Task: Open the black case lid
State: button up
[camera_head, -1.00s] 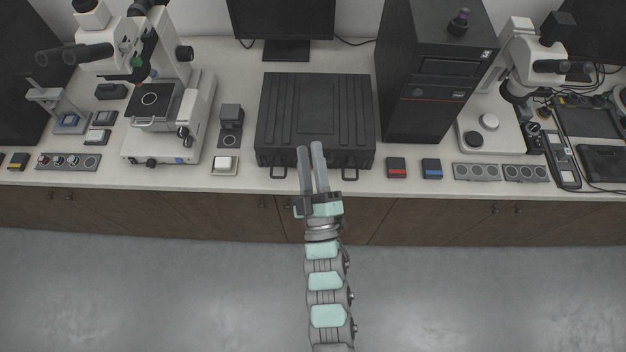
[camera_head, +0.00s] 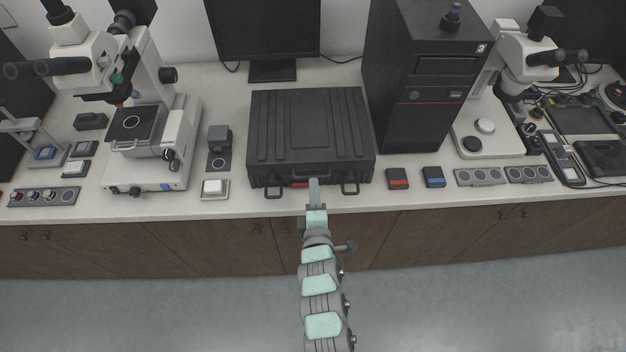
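The black case (camera_head: 309,134) lies flat on the white bench with its ribbed lid closed. Its front side faces me, with two latch loops, one at the left (camera_head: 273,190) and one at the right (camera_head: 349,187). A small red part (camera_head: 300,184) shows low on the middle of the front. My gripper (camera_head: 314,186) is at the front middle of the case, just right of the red part. It is seen edge-on, so its two fingers overlap and the gap between them is hidden. I cannot tell whether it touches the case.
A microscope (camera_head: 140,140) stands left of the case, with a small dark block (camera_head: 218,139) between. A black computer tower (camera_head: 425,80) stands close on the right, and a monitor (camera_head: 262,35) behind. Red (camera_head: 397,178) and blue (camera_head: 433,177) boxes lie at the front right.

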jog(key=x, duration=0.4)
jog(key=shift+w, duration=0.2)
jog(key=shift+c, duration=0.4)
grip_shut()
dwell(0.9)
